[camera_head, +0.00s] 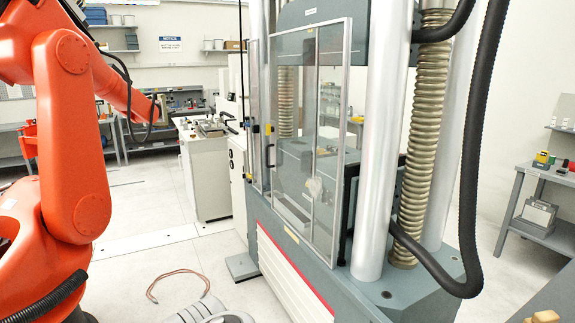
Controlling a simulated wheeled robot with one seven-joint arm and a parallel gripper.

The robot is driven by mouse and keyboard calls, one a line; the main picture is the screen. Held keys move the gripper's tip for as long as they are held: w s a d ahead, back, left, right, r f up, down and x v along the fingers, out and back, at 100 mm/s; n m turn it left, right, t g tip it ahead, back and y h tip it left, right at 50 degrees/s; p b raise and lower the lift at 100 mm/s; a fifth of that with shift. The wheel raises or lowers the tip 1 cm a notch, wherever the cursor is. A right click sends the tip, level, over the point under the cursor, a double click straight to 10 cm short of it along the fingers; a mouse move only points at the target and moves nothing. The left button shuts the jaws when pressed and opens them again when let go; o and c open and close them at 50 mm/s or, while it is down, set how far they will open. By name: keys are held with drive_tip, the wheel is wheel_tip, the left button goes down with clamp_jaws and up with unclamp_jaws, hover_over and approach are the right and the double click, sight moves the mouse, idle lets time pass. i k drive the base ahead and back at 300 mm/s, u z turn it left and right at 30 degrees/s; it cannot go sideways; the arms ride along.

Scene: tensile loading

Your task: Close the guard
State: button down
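The guard (293,75) is a clear panel in a thin metal frame on the front of the grey testing machine (385,293). The machine's columns and dark inner parts show through it. A narrower framed panel (254,90) stands at its left, with a dark upright handle (269,150) and a small yellow part near the seam. I cannot tell how far the guard stands open. The orange arm at the left reaches back and right, apart from the guard. Its far end (158,107) is small and partly dark; I cannot make out the fingers.
A ribbed brass-coloured screw cover (422,150) and a thick black hose (481,140) stand right of the guard. A brown cable loop (180,278) lies on the floor before the machine. A white cabinet (208,175) stands behind left.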

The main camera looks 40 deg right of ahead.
sight(315, 184)
drive_tip(key=u, duration=0.2)
drive_tip(key=i, duration=0.85)
drive_tip(key=z, duration=0.75)
drive_tip(key=i, duration=0.55)
drive_tip(key=z, duration=0.65)
